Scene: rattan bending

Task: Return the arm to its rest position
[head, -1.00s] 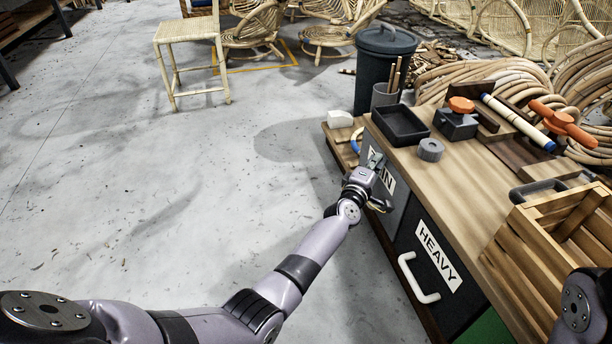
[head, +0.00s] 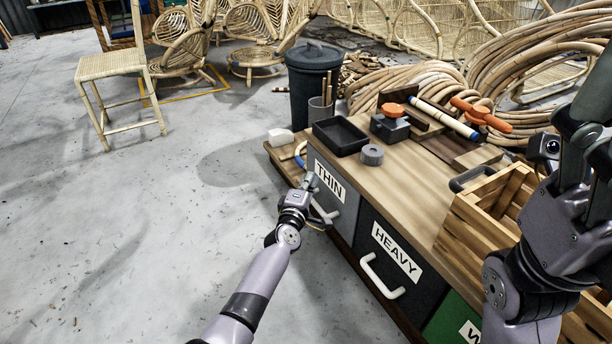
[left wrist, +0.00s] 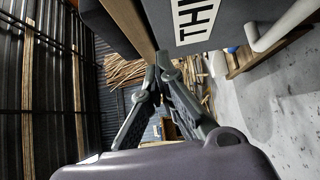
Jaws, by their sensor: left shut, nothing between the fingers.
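My left gripper (head: 312,182) is in front of the grey drawer (head: 346,207) labelled THIN, close to its white handle (head: 324,212). Whether it touches the drawer face I cannot tell. In the left wrist view the fingers of my left gripper (left wrist: 162,66) meet at their tips with nothing between them. The THIN drawer (left wrist: 228,36) and its pale handle (left wrist: 285,25) show at the top right there. My right gripper (head: 588,135) is raised at the right edge of the head view, partly cut off, so its opening is unclear.
The wooden bench (head: 415,180) carries a black tray (head: 340,137), a grey ring (head: 372,155) and tools. A HEAVY drawer (head: 395,255) and a wooden crate (head: 470,235) are to the right. A dark bin (head: 312,80) stands behind. Open floor (head: 150,230) lies left.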

